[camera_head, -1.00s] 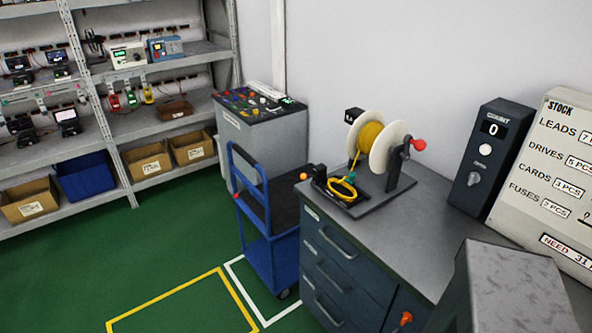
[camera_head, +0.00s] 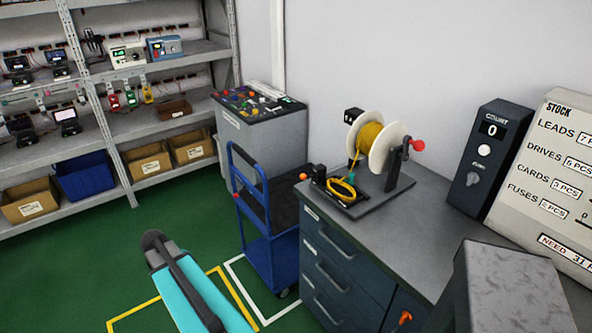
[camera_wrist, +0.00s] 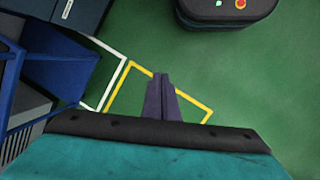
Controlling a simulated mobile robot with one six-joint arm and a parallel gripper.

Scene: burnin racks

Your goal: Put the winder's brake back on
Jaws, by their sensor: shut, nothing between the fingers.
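The winder (camera_head: 374,148) stands on the grey bench top, a white-flanged spool of yellow lead with a red knob (camera_head: 418,145) on its right side. Yellow lead runs down to a loop on its dark base, near a small teal part (camera_head: 355,181). A small orange knob (camera_head: 304,176) sits at the base's left end. I cannot tell which part is the brake. In the wrist view my gripper (camera_wrist: 160,80) is shut and empty, pointing over the green floor. In the head view my teal arm shows low at centre, left of the bench and well away from the winder.
A blue trolley (camera_head: 270,262) stands between the bench (camera_head: 425,225) and the grey cabinet (camera_head: 258,140). Shelves with boxes are at left. A counter box (camera_head: 492,158) reading 0 and a stock board (camera_head: 548,190) stand right of the winder. Green floor is open at left.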

